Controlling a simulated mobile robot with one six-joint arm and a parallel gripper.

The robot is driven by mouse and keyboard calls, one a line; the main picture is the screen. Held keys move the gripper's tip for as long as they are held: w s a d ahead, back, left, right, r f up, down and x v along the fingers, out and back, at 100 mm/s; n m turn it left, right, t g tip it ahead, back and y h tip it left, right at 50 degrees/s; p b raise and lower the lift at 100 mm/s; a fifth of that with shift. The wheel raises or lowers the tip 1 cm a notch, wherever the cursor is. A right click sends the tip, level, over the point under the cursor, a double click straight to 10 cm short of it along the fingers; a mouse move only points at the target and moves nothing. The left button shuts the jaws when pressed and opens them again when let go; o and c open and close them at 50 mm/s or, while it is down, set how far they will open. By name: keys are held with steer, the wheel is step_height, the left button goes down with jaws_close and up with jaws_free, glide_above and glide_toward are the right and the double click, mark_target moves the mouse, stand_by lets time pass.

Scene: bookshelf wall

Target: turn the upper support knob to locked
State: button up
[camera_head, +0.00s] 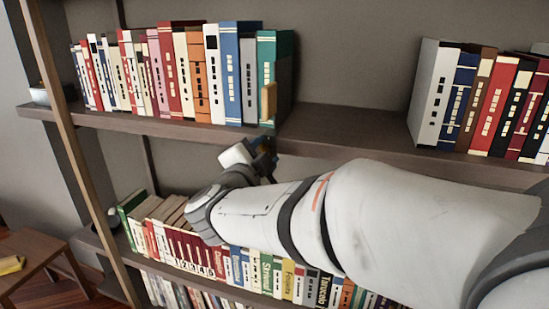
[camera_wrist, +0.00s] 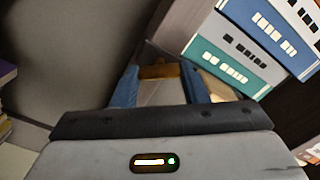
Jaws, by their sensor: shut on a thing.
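My gripper (camera_wrist: 163,78) shows in the wrist view as two blue fingers, shut on a brownish-gold piece (camera_wrist: 160,71) that I take to be the upper support knob. Its setting cannot be read. A tan part (camera_wrist: 222,88) lies just right of the right finger, partly hidden by it. In the head view my gripper (camera_head: 263,147) is at the front of the upper shelf, below the teal book; its fingertips are hard to make out. An upright tan piece (camera_head: 268,101) stands against the teal book's spine, above the gripper.
The teal book (camera_head: 276,60) ends the left row on the upper shelf (camera_head: 340,125). A bare stretch of shelf separates it from the right-hand books (camera_head: 480,100). Lower books (camera_head: 180,240) are partly hidden behind my arm. A wooden upright (camera_head: 72,150) stands at left.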

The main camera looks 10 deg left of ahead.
stand_by(0.4)
steer(key=o, duration=1)
steer(key=shift+s+a+p, duration=0.15)
steer(key=shift+s+p, duration=0.05)
steer(key=shift+s, duration=1.75)
steer(key=shift+s+a+p, duration=0.15)
steer(key=shift+s, duration=1.8)
steer(key=shift+s, duration=0.1)
